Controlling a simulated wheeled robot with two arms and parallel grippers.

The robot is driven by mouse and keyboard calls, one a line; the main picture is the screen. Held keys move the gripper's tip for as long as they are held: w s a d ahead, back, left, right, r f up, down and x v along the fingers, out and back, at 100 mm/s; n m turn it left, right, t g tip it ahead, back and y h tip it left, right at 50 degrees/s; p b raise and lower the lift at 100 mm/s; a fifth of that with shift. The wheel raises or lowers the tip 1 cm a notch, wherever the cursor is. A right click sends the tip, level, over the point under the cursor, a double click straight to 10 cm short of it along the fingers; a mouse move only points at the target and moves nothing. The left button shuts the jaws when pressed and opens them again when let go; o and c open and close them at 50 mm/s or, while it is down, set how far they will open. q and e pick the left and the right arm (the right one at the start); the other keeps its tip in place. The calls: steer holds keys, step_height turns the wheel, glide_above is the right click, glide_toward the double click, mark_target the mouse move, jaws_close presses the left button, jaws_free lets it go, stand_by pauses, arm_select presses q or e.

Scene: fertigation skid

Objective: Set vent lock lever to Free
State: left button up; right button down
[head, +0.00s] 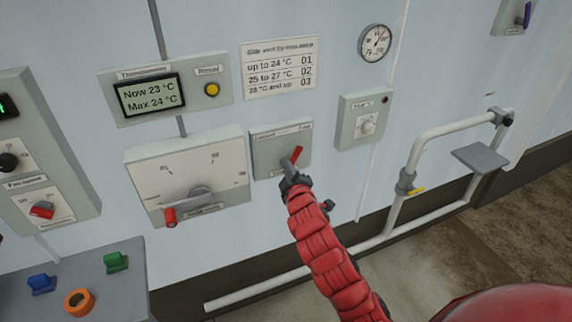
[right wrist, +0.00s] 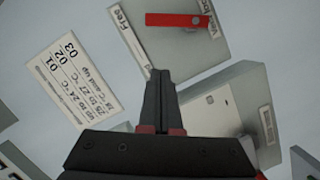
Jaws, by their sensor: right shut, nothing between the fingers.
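The vent lock lever (head: 297,155) is a short red bar on a grey box (head: 265,150) on the wall. In the right wrist view the lever (right wrist: 170,19) points toward the label strip, away from the "Vent lock" label. The word "Free" (right wrist: 124,19) stands at one end of that strip; the rest of the strip is hard to read. My right gripper (head: 289,170) is shut and empty in front of the box's lower part, close below the lever. Its fingers (right wrist: 160,73) appear apart from the lever in the wrist view. My left gripper is out of view.
A thermometer display (head: 151,95) reads "Now 23 °C, Max 24 °C". A rule card (head: 279,66) hangs above the lever box. A larger dial box (head: 190,165) is at left, a knob box (head: 362,120) at right. White pipes (head: 440,133) stand out at right.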

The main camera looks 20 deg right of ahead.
steer(key=shift+v, duration=0.85)
